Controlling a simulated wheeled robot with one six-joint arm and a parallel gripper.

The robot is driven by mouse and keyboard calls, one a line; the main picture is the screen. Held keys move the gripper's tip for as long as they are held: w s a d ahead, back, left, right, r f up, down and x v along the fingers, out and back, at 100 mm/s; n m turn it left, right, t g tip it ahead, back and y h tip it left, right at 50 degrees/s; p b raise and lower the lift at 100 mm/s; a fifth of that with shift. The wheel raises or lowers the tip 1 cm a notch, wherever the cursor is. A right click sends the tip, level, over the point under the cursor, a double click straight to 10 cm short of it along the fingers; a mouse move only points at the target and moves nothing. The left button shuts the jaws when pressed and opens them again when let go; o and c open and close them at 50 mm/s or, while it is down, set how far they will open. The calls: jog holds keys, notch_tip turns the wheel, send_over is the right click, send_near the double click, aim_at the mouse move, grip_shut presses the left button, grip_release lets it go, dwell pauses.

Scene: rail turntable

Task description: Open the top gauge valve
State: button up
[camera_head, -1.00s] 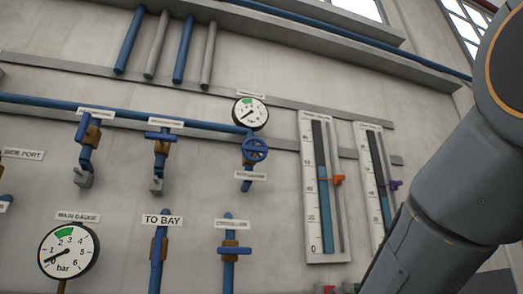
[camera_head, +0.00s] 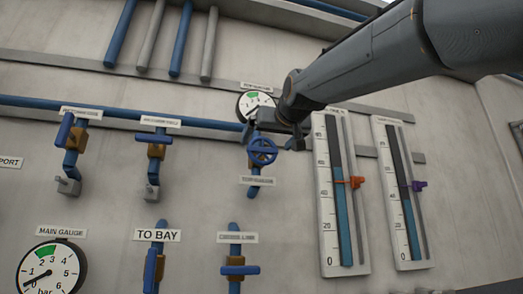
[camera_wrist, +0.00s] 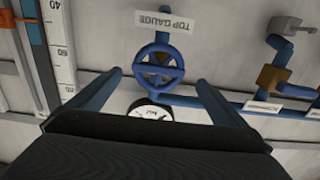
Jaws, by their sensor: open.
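The blue top gauge valve handwheel (camera_head: 262,151) is on a short blue pipe on the wall, above a small label plate (camera_head: 257,181). In the wrist view the handwheel (camera_wrist: 160,68) appears between the two fingers, and its plate (camera_wrist: 166,22) reads TOP GAUGE upside down. My gripper (camera_head: 273,138) is open and empty, just above and in front of the handwheel; I see no contact. The wrist view shows its blue fingers (camera_wrist: 158,82) spread on both sides. The round top gauge (camera_head: 254,101) is partly hidden behind my gripper.
Blue lever valves (camera_head: 72,140) (camera_head: 157,145) hang to the left. Lower are the TO BAY valve (camera_head: 155,266), another valve (camera_head: 236,268) and the main gauge (camera_head: 50,270). Two level scales with an orange pointer (camera_head: 357,182) and a purple pointer (camera_head: 419,186) stand to the right.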

aim_at(263, 149)
jog(key=p+x, duration=0.3)
jog(key=x, duration=0.4)
jog(key=shift+d+f, duration=0.1)
jog(key=shift+f, duration=0.05)
jog(key=c, duration=1)
